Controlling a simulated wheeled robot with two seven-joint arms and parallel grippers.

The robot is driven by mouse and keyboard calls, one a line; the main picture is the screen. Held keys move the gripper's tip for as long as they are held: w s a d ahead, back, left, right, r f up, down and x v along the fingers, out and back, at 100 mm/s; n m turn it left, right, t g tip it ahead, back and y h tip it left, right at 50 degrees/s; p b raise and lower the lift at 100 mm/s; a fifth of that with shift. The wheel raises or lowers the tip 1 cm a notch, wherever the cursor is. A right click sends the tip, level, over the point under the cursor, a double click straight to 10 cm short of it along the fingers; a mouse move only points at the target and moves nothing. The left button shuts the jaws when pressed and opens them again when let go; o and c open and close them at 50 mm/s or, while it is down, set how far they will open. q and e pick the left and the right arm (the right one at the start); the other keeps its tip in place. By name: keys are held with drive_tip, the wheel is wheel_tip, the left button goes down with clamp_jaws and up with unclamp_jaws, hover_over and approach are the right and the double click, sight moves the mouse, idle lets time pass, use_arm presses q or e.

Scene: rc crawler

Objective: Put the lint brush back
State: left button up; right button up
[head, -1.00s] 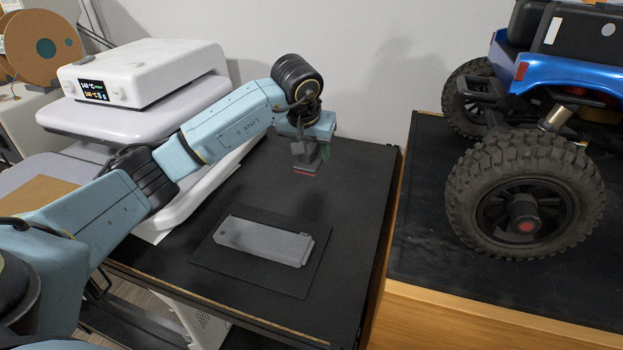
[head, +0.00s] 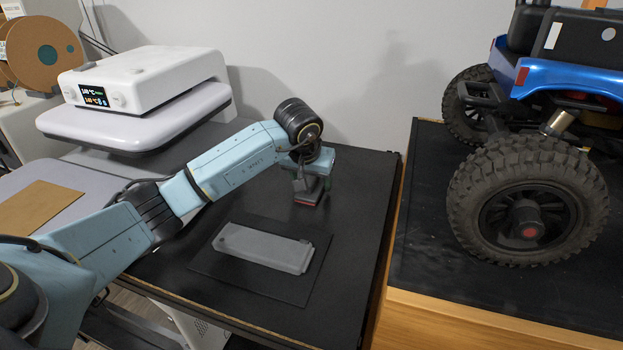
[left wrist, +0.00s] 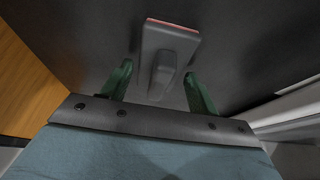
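The lint brush (head: 306,190) is grey with a red strip along its lower edge. In the head view it is upright, low over the back part of the black table top (head: 355,215), and it seems to rest there. My left gripper (head: 314,172) is right above it, pointing down. In the left wrist view the brush head (left wrist: 168,40) lies beyond the fingertips, and its handle stands between my left gripper's two green fingers (left wrist: 158,72). Dark gaps show on both sides of the handle, so the fingers look open around it. My right gripper is in neither view.
A grey slab (head: 265,248) lies on a black square mat (head: 215,267) in front of the brush. A white heat press (head: 150,75) stands left. A blue crawler with big tyres (head: 525,212) is on a wood-edged table at right. Table around the brush is bare.

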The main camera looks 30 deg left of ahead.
use_arm(q)
drive_tip(key=shift+o, duration=0.8)
drive_tip(key=shift+r, duration=0.2)
drive_tip(key=p+v, duration=0.1)
drive_tip(key=v, duration=1.1)
